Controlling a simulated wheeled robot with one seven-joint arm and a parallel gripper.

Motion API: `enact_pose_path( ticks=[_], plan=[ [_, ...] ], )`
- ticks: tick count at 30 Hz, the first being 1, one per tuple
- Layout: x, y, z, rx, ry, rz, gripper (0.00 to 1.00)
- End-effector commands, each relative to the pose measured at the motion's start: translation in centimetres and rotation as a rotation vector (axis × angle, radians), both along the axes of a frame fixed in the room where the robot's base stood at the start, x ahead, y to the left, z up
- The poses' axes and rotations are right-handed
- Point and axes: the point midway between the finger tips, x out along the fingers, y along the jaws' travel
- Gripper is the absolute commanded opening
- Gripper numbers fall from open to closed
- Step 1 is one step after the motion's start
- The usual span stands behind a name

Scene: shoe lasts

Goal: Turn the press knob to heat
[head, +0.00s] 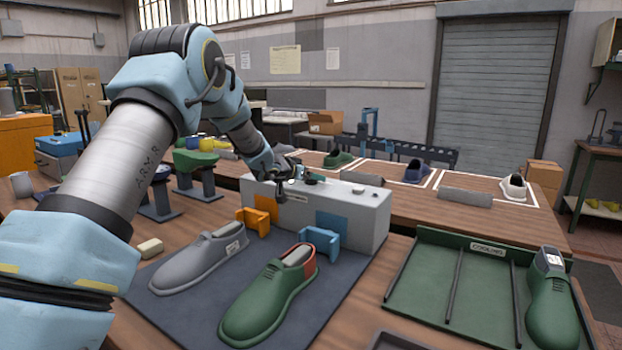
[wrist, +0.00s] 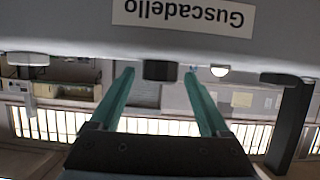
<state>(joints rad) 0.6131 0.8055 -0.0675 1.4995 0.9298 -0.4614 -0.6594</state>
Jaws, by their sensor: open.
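The press is a long grey box (head: 350,217) on the bench in the head view, with orange and blue patches on its front. Its grey body (wrist: 60,25) fills the top of the wrist view, with an upside-down "Guscadello" label (wrist: 182,16). A short black knob (wrist: 160,70) stands out from its edge. My gripper (wrist: 160,74) is open, its teal fingers on either side of the knob, with visible gaps. In the head view my gripper (head: 286,176) is small, above the left part of the press. I cannot make out the knob's pointer or setting.
A white lamp (wrist: 220,70) sits beside the knob, and a dark upright piece (wrist: 291,115) stands farther right. A grey shoe (head: 197,260) and a green shoe (head: 262,302) lie on the dark mat before the press. A green cooling tray (head: 425,285) is at right.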

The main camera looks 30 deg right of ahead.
Motion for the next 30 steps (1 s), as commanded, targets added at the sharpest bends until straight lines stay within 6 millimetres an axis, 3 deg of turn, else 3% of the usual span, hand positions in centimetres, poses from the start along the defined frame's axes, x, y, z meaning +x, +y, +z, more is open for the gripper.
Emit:
enact_pose_path(
  ticks=[15, 30],
  plan=[
    [-3.8, 7.2, 3.3, -0.002, -0.001, 0.001, 0.80],
    [-4.4, 8.1, 3.8, -0.001, 0.000, 0.000, 0.80]
  ],
)
